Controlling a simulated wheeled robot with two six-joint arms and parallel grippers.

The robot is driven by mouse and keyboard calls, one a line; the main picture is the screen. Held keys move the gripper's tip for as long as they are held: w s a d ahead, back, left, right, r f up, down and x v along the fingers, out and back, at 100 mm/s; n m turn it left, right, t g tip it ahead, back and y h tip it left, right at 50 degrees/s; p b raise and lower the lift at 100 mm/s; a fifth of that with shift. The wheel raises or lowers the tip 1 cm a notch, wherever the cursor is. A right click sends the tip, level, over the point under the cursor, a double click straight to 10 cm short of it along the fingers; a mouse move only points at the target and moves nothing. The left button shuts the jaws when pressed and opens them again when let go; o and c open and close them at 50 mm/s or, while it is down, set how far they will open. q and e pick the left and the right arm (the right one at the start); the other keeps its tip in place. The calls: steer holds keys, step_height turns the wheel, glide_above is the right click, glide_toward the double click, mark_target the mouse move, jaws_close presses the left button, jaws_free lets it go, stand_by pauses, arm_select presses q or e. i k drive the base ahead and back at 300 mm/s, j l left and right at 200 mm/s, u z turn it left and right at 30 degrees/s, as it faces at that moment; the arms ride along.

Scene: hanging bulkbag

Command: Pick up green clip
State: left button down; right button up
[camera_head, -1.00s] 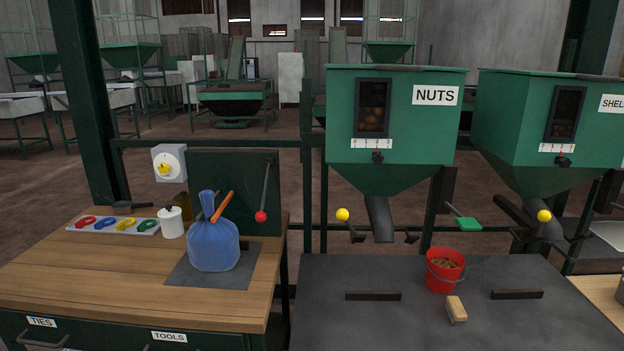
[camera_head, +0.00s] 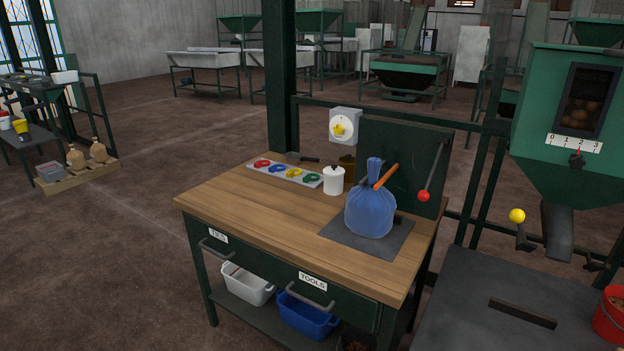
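The green clip (camera_head: 311,179) lies at the right end of a grey tray (camera_head: 253,167) on the wooden bench. Red, blue and yellow clips lie in the same tray, to its left. A white lidded pot (camera_head: 333,181) stands just right of the tray. Neither of my grippers is in view.
A tied blue bag (camera_head: 370,212) stands on a dark mat on the bench (camera_head: 240,203), with an orange stick at its neck. A dark-handled pan (camera_head: 300,157) sits behind the tray. A red-knobbed lever (camera_head: 424,195) is at the right. The bench's front left top is clear.

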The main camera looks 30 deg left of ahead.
mark_target(308, 178)
steer(key=i+j+z, duration=0.1)
steer(key=j, duration=0.3)
steer(key=i+j, duration=0.15)
steer(key=j, duration=0.25)
steer(key=i+j+z, duration=0.15)
steer(key=j, duration=0.25)
